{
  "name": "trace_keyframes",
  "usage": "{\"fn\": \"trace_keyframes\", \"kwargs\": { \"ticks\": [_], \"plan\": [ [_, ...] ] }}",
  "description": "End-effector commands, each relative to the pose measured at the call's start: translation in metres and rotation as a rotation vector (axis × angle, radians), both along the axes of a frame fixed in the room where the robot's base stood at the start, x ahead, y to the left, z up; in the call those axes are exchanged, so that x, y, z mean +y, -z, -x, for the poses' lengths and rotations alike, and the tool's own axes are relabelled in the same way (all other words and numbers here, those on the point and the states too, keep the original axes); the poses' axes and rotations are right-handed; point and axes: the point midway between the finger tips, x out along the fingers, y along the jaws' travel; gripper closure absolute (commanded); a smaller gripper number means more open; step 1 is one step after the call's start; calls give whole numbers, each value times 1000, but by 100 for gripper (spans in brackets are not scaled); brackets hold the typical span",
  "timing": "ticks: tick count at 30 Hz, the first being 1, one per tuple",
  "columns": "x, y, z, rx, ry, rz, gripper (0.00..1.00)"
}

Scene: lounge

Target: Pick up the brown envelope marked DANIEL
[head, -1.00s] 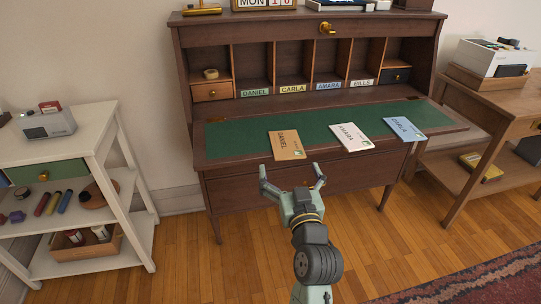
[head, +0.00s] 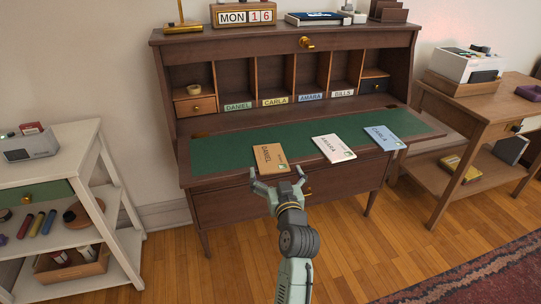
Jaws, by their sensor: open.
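The brown envelope marked DANIEL (head: 270,157) lies on the green desk top, its near end at or slightly past the front edge. The white envelope marked AMARA (head: 333,148) and the blue envelope marked CARLA (head: 384,138) lie to its right. My gripper (head: 277,178) is open and empty, just in front of the brown envelope's near end, its fingers spread to either side. I cannot tell whether a finger touches the envelope.
The desk (head: 222,153) has pigeonholes labelled DANIEL (head: 238,106), CARLA, AMARA and BILLS. A white shelf unit (head: 107,190) stands at left, a wooden side table (head: 460,107) at right. The green surface left of the envelopes is clear.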

Motion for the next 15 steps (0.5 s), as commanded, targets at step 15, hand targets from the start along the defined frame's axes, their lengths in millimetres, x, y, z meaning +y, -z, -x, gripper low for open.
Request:
{"fn": "trace_keyframes", "kwargs": {
  "ticks": [15],
  "plan": [
    [1,0,-3,0,1,1,18]
  ]
}}
